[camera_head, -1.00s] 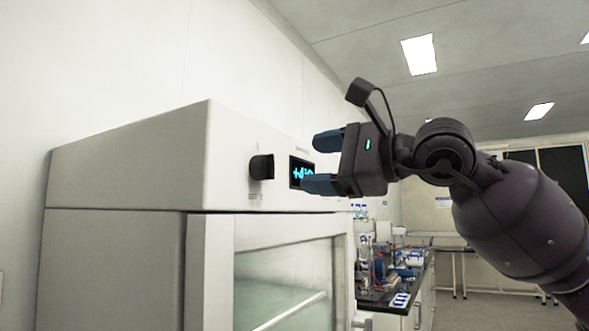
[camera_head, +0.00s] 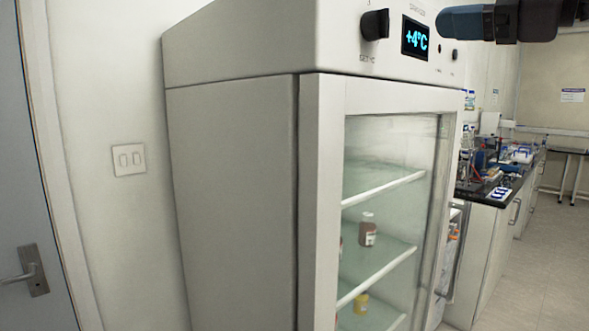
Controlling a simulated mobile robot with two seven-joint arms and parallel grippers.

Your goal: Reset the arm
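My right gripper (camera_head: 470,23) shows at the top right, its arm coming in from the right edge. Only part of it is in the picture; a blue finger points left, beside the upper panel of the fridge (camera_head: 235,165). Whether its fingers are apart cannot be seen. The panel has a black knob (camera_head: 375,25) and a display (camera_head: 415,38) reading +4°C. My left gripper is not in view.
A cluttered lab bench (camera_head: 490,190) stands behind at right. A grey door (camera_head: 30,190) is at left. Floor at right is clear.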

